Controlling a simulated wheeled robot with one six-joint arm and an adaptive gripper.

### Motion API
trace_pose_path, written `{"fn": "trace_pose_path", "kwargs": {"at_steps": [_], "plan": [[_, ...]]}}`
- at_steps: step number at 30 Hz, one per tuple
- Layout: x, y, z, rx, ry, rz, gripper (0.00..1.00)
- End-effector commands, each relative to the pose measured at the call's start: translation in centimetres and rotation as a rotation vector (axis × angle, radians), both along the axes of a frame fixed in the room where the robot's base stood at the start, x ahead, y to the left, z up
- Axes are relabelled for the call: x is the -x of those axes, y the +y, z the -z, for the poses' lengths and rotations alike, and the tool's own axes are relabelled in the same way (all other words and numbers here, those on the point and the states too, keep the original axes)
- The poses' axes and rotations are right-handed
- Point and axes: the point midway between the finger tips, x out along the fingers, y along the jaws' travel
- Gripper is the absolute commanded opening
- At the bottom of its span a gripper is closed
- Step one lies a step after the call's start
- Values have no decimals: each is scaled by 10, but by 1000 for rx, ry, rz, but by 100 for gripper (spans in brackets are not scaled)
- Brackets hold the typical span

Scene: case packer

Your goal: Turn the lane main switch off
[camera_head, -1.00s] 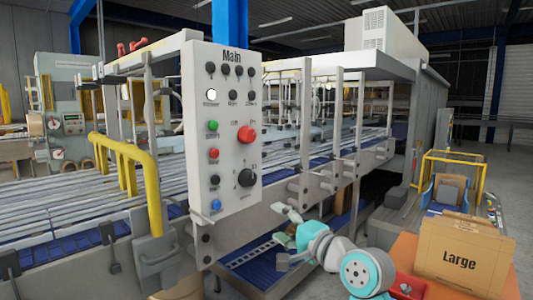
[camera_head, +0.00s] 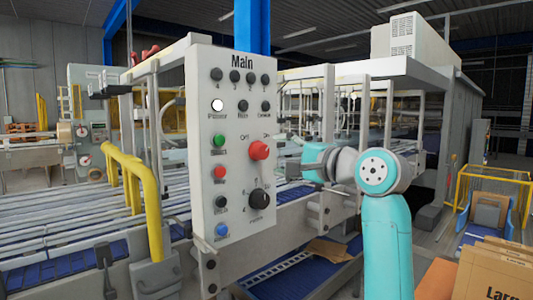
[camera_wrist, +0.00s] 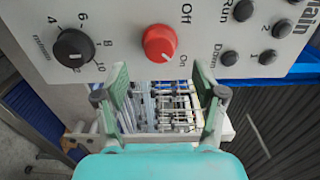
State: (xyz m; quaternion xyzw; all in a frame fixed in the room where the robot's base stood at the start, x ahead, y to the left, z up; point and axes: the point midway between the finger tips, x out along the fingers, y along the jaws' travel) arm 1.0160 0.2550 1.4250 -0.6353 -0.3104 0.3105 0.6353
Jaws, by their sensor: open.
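The lane main switch is a red rotary knob (camera_head: 259,150) on the right half of the grey "Main" panel (camera_head: 215,243), with Off and On printed above it. In the head view my gripper (camera_head: 305,163) is at knob height, to the right of the panel.
A black numbered dial (camera_head: 259,199) sits below the red knob. Green (camera_head: 219,140), red (camera_head: 219,172) and blue (camera_head: 222,230) buttons line the panel's left side. A yellow rail (camera_head: 135,175) stands left of the panel. Conveyor rollers run behind it.

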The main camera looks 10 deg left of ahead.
Motion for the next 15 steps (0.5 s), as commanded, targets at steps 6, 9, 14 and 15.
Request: {"fn": "trace_pose_path", "kwargs": {"at_steps": [6, 9, 14, 15], "plan": [[-22, 29, 0, 1, 1, -1, 70], [-29, 37, 0, -1, 1, -1, 70], [-34, 45, 0, 0, 0, 0, 70], [-35, 45, 0, 0, 0, 0, 70]]}}
